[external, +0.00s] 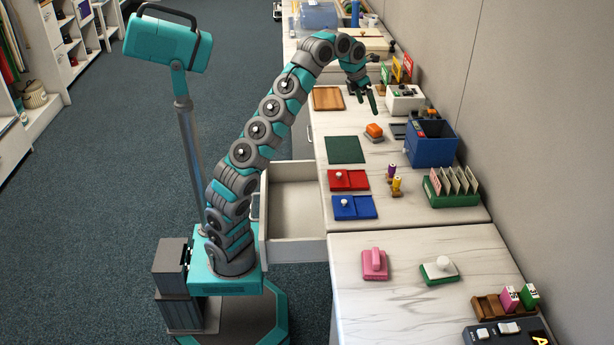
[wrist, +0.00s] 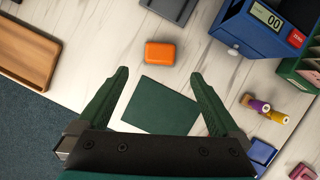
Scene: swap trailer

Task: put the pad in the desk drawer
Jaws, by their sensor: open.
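Several flat things lie on the desk and I cannot tell for sure which one is the pad. A dark green flat rectangle (external: 345,150) lies near the desk's front edge, and it also shows in the wrist view (wrist: 160,105). A red flat case (external: 348,180) and a blue flat case (external: 354,207), each with a white knob, lie nearer the camera. The desk drawer (external: 293,241) is pulled out and looks empty. My gripper (external: 366,99) is open and empty above the desk. In the wrist view its fingers (wrist: 160,76) spread over the green rectangle's far edge, apart from it.
An orange block (external: 374,130) sits beyond the green rectangle. A blue bin (external: 431,148), a green card holder (external: 454,187) and small purple and yellow stampers stand toward the wall. A wooden tray (external: 328,98) lies at the far left. Pink and green-based stamps occupy the nearer desk.

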